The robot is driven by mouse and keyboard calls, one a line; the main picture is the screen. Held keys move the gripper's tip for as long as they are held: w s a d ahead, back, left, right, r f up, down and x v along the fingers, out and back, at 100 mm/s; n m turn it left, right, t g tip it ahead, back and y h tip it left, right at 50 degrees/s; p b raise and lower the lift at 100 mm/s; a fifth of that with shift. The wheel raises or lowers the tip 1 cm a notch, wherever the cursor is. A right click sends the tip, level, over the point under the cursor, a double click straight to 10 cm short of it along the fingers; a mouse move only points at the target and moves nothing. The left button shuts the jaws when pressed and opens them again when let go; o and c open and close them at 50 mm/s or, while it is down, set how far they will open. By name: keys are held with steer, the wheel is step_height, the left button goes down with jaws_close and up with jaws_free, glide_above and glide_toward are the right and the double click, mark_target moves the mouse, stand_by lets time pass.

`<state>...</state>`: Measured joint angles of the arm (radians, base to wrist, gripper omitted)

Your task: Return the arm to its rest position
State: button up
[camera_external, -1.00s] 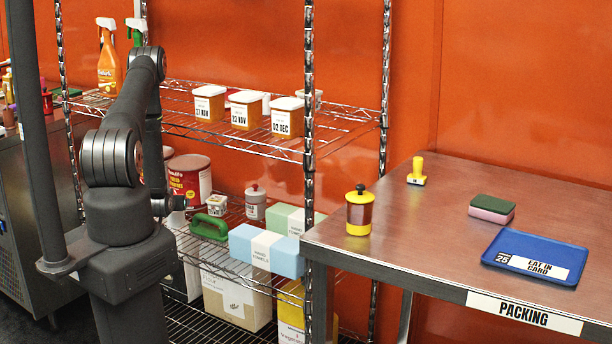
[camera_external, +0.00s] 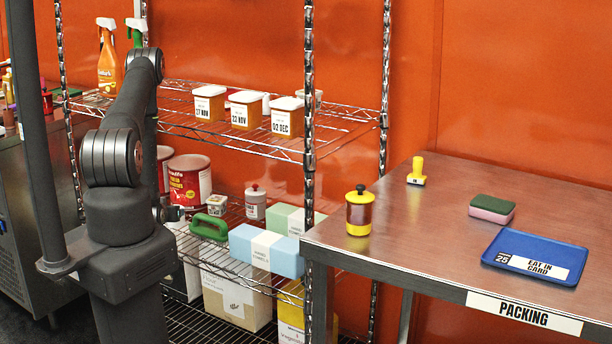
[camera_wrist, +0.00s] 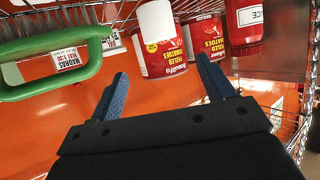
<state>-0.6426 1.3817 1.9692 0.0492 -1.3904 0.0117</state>
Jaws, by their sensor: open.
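My gripper (camera_wrist: 162,86) is open in the wrist view, its two blue fingers apart with nothing between them. In the external view my arm stands at the left, folded, with its upper link raised and its end hanging down beside the wire shelves. The gripper is small there and mostly hidden behind my arm. In the wrist view, which looks upside down, red and white tomato cans (camera_wrist: 163,52) show beyond the fingertips, apart from them.
A wire rack holds dated tubs (camera_external: 240,110) above. Below are a green-handled item (camera_external: 209,227), tomato cans (camera_external: 189,181) and a blue-and-white box (camera_external: 266,251). The packing table (camera_external: 420,235) at right carries a yellow-capped jar (camera_external: 359,212), stamp (camera_external: 416,171), sponge (camera_external: 492,208) and blue tray (camera_external: 490,262).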

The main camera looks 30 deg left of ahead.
steer(key=x, duration=1.1)
steer(key=shift+w, duration=0.1)
steer(key=r, duration=0.8)
steer(key=shift+d+r, duration=0.25)
steer(key=shift+d, duration=0.1)
steer(key=d+r+m+t+h, duration=0.1)
steer(key=d+r+m+h, duration=0.3)
steer(key=d, duration=1.3)
steer(key=d+r+m+t+h, duration=0.1)
steer(key=d+r+m+h, duration=0.3)
steer(key=d, duration=1.3)
steer(key=s+d+m+h, duration=0.1)
steer(key=s+d+h, duration=0.1)
steer(key=s+d, duration=0.3)
steer(key=shift+d, duration=0.3)
